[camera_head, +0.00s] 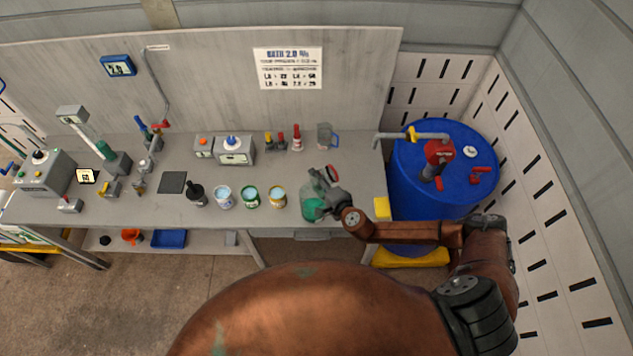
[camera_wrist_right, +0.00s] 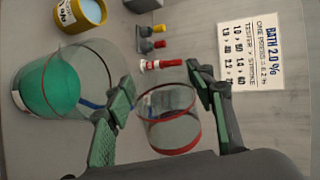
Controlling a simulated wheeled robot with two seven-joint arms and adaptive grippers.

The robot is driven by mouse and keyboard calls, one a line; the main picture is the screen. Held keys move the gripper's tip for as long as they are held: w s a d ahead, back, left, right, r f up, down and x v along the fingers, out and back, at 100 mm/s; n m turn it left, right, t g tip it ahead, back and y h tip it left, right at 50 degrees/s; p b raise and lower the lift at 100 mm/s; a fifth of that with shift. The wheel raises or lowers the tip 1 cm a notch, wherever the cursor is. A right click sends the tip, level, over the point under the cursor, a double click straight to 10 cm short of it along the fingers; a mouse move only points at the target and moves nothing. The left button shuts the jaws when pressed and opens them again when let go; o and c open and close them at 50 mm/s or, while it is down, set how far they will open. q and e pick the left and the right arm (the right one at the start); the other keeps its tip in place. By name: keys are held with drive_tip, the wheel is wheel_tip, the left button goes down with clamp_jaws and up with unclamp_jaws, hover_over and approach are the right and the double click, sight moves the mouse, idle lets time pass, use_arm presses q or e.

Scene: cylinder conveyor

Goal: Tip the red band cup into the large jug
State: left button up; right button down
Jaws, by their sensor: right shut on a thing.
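The red band cup (camera_wrist_right: 168,118) is clear, with a red line around it. My right gripper (camera_wrist_right: 165,105) is shut on it, one finger on each side. The cup lies well tilted rather than upright; I cannot tell whether it holds liquid. The large jug (camera_wrist_right: 62,78) is clear, with green liquid in its lower part, and stands close beside the cup. In the head view the jug (camera_head: 309,208) stands near the bench's front right, partly covered by my right gripper (camera_head: 326,196). The cup (camera_head: 332,173) shows only in part there. My left gripper is not in view.
Several open cans (camera_head: 250,197) stand in a row left of the jug. A blue-handled clear jug (camera_head: 324,135) and a red bottle (camera_head: 297,138) stand behind. A yellow block (camera_head: 382,208) and a blue drum (camera_head: 440,180) are to the right.

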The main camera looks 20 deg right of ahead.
idle(0.4)
drive_tip(key=d+m+y+b, duration=0.1)
drive_tip(key=m+b, duration=0.1)
drive_tip(key=b, duration=0.2)
drive_tip(key=shift+w+d+f, duration=0.15)
drive_tip(key=shift+d+y+b, duration=0.1)
drive_tip(key=shift+y+b, duration=0.2)
drive_tip(key=shift+b, duration=0.05)
drive_tip(key=shift+m, duration=0.3)
drive_tip(key=shift+r, duration=0.3)
drive_tip(key=m+b, duration=0.1)
drive_tip(key=b, duration=0.2)
drive_tip(key=d+f+m+y+b, duration=0.1)
drive_tip(key=b, duration=0.3)
drive_tip(key=shift+w+g+y, duration=0.2)
drive_tip(key=shift+g+y, duration=0.1)
drive_tip(key=shift+r+m+b, duration=0.15)
drive_tip(key=shift+m+b, duration=0.25)
drive_tip(key=shift+b, duration=0.2)
drive_tip(key=shift+r, duration=0.15)
